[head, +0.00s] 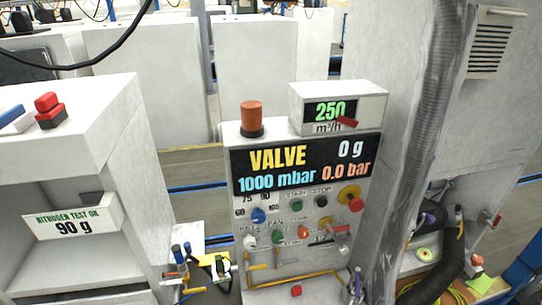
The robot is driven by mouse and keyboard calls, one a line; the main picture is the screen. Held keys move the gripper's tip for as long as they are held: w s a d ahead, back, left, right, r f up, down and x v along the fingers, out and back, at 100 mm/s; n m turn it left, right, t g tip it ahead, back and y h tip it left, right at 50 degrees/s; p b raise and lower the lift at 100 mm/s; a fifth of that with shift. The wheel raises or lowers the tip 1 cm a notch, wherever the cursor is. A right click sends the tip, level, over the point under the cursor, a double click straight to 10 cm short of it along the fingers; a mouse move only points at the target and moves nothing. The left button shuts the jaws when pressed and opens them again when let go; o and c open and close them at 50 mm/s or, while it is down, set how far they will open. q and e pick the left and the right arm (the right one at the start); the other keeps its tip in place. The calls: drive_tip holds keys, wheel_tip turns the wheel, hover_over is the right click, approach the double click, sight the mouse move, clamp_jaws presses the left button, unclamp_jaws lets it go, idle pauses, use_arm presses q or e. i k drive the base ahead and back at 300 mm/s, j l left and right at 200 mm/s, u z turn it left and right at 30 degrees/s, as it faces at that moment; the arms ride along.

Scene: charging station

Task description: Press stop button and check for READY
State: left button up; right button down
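The control panel (270,262) stands in the middle of the head view. Its black display (305,165) reads VALVE, 0 g, 1000 mbar and 0.0 bar; the word READY does not show. Below it are a green button (297,206) and a black button (321,201), under small blurred lettering that looks like START and STOP. A red mushroom button (355,204) on a yellow base sits to their right. A blue knob (258,215) is at the left, with green and orange-red buttons below. Neither gripper can be made out in the head view.
An orange beacon (251,115) and a small box reading 250 m³/h (337,105) top the panel. A white cabinet (85,130) with a 90 g sign stands left. A thick grey hose (432,110) hangs close right. Hoses and fittings crowd the bottom.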

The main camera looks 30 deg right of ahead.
sight(322, 202)
drive_tip(key=z, duration=1.3)
